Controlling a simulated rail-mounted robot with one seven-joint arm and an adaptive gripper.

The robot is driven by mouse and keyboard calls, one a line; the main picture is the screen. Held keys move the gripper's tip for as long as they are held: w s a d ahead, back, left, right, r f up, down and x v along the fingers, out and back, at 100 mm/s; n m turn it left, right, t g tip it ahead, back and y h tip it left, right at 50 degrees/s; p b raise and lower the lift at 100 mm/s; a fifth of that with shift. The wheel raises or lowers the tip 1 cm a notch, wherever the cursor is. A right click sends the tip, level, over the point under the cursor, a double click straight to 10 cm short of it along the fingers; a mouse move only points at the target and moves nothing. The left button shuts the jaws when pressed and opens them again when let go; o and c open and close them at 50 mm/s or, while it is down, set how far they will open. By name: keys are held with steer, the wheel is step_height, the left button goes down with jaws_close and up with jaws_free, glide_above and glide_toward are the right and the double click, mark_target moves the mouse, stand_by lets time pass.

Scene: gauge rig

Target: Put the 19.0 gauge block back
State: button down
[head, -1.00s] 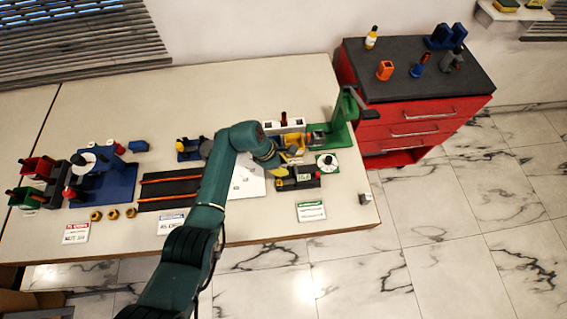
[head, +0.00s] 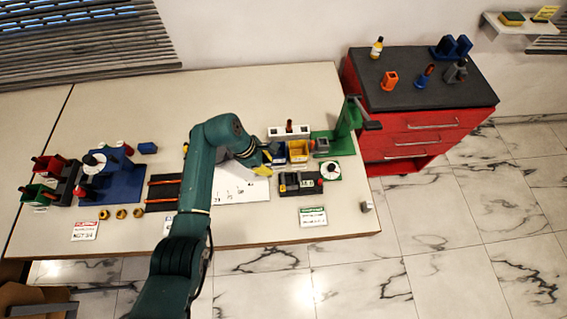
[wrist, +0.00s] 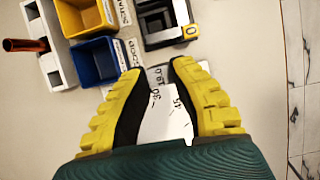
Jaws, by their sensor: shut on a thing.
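My gripper (wrist: 157,72), with yellow ribbed fingers and black pads, is shut on a small pale piece marked 19.0 (wrist: 158,77), which I take to be the 19.0 gauge block. The pads hide most of it. In the head view my gripper (head: 263,168) is left of the blue bin, above the right end of a white marked sheet (head: 228,188). That sheet, with 30 and 45 on it, shows between the fingers in the wrist view (wrist: 168,120). A dark tray (head: 285,185) with small pieces lies to the right; its black frame tops the wrist view (wrist: 150,42).
A blue bin (head: 279,159) and yellow bin (head: 298,144) stand close beyond my gripper, before a white rack (head: 274,132). A green stand (head: 345,125) and round white dial (head: 331,171) are farther right.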

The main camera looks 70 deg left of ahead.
steer(key=s+a, duration=0.2)
steer(key=s, duration=0.9)
steer(key=shift+s+a, duration=0.25)
